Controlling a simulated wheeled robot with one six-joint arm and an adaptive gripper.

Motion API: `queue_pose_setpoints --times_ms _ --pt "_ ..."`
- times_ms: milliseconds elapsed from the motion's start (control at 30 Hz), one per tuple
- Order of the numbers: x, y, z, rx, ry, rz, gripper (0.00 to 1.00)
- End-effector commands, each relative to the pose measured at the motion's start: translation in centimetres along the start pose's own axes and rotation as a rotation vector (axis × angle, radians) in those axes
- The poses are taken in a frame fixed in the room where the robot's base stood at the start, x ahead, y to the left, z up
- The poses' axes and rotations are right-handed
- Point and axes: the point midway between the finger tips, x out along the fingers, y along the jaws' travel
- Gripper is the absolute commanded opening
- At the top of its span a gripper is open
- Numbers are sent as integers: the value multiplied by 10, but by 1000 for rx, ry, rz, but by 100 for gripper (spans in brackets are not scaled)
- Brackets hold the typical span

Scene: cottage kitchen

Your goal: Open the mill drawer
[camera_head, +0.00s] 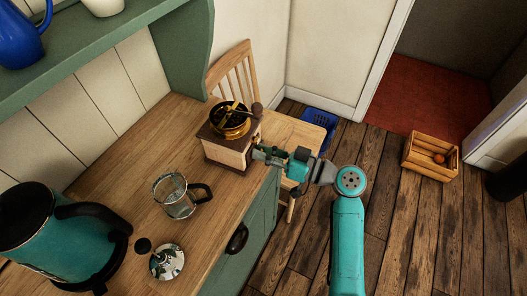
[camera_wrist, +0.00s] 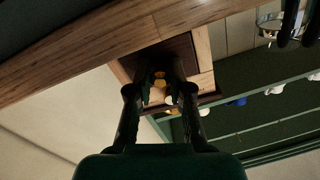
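The mill (camera_head: 226,152) stands upright on the wooden counter near its far right end. It has a pale body, dark trim, a brass bowl on top and a crank with a dark knob. In the wrist view its dark drawer front (camera_wrist: 177,50) sits inside a light wood frame, and the drawer looks closed. My gripper (camera_head: 257,152) is at the mill's right side, level with its lower body. In the wrist view its two fingers (camera_wrist: 163,82) are apart, on either side of a small yellowish knob (camera_wrist: 158,86). Contact with the knob cannot be made out.
A glass jug (camera_head: 176,199) and a small pot or lid with a dark knob (camera_head: 167,262) stand on the counter (camera_head: 222,205). A teal kettle (camera_head: 60,235) is at the left. A chair (camera_head: 232,68), blue basket (camera_head: 319,119) and wooden crate (camera_head: 430,158) are beyond.

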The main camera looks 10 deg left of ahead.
Motion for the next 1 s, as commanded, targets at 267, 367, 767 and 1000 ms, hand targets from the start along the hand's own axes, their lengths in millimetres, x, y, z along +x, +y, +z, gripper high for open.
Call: queue_pose_setpoints --times_ms 267,367,767,1000 --pt "-10 1 0 1 0 3 0" --pt "-28 2 0 1 1 5 0" --pt "-88 1 0 0 1 3 0" --pt "-90 0 0 0 0 1 0"
